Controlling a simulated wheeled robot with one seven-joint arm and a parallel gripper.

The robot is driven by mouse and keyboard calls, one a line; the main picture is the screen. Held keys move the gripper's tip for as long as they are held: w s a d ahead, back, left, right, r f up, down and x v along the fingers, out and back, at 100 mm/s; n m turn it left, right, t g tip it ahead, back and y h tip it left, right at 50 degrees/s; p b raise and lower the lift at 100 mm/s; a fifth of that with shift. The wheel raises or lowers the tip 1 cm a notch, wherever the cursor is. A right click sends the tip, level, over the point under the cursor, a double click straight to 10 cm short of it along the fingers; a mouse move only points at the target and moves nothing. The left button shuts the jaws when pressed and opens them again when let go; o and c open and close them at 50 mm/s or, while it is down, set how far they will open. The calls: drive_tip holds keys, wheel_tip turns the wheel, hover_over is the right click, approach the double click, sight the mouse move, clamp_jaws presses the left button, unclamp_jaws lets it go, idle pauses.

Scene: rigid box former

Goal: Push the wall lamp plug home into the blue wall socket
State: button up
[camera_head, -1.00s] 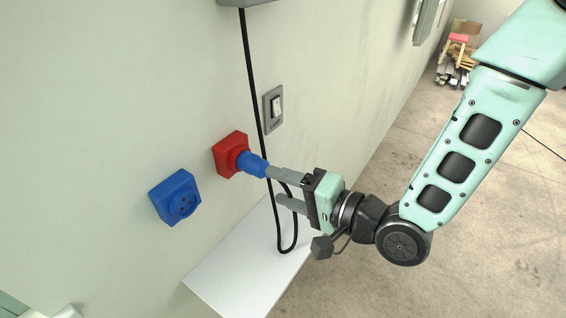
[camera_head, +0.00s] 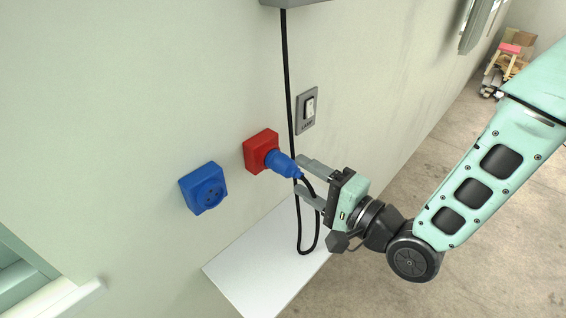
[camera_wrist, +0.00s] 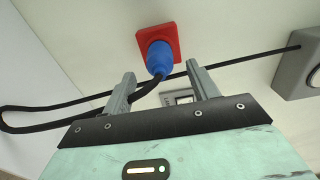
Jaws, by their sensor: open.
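The blue lamp plug (camera_head: 280,163) sits in the red wall socket (camera_head: 261,152), with its black cable hanging from its rear end. The blue wall socket (camera_head: 204,188) is on the wall to the left of the red one, and its face is empty. My gripper (camera_head: 308,178) is open just behind the plug, its fingers pointing at the wall. In the wrist view the plug (camera_wrist: 159,58) and red socket (camera_wrist: 158,40) lie beyond and between the open fingertips (camera_wrist: 160,80). The fingers look clear of the plug. The blue socket is out of the wrist view.
A black cable (camera_head: 286,80) runs down the wall from a grey box (camera_head: 292,3) and loops above a white shelf (camera_head: 262,262). A grey lamp switch (camera_head: 307,110) is right of the cable. The wall around the blue socket is clear.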

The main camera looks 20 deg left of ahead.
sight(284, 166)
drive_tip(key=shift+b+x, duration=0.3)
drive_tip(key=shift+x, duration=2.7)
drive_tip(key=shift+d+b, duration=0.1)
drive_tip(key=shift+b, duration=0.25)
clamp_jaws()
drive_tip(key=shift+v, duration=2.9)
